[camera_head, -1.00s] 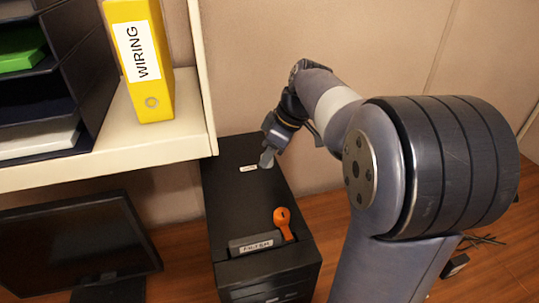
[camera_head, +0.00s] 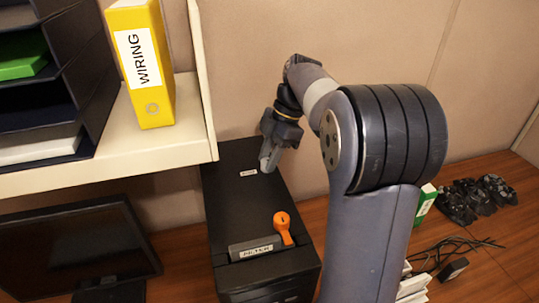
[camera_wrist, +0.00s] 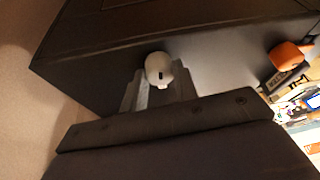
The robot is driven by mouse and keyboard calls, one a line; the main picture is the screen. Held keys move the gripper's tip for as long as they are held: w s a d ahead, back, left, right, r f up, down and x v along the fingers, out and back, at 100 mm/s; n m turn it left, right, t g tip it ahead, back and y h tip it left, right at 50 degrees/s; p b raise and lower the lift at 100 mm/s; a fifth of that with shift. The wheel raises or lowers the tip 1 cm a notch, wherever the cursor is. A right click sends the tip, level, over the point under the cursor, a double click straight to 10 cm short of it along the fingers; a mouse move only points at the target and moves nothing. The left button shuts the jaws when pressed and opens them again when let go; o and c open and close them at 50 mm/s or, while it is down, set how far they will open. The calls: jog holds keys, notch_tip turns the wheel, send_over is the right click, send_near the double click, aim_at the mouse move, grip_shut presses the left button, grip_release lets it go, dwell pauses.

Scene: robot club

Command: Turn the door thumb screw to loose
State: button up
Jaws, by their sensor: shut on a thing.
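The door thumb screw appears to be the pale grey round knob (camera_wrist: 158,68) with a small dark mark, on the black cabinet (camera_wrist: 110,62) in the wrist view. In the head view my gripper (camera_head: 268,160) points down at the far part of the black cabinet (camera_head: 232,200), beside a small white label. The knob is hidden behind the fingers there, and its turned position cannot be told.
An orange lever (camera_head: 283,225) and a labelled grey bar (camera_head: 255,249) sit nearer on the cabinet top. A shelf (camera_head: 130,150) with a yellow WIRING binder (camera_head: 143,60) is at left, above a monitor (camera_head: 70,250).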

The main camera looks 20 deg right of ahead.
jog(key=shift+n, duration=0.3)
jog(key=o, duration=1)
jog(key=v, duration=1)
jog(key=shift+w+d+r, duration=0.1)
jog(key=shift+d+r, duration=0.05)
jog(key=shift+r, duration=0.25)
jog(key=x, duration=1.1)
jog(key=shift+r, duration=0.15)
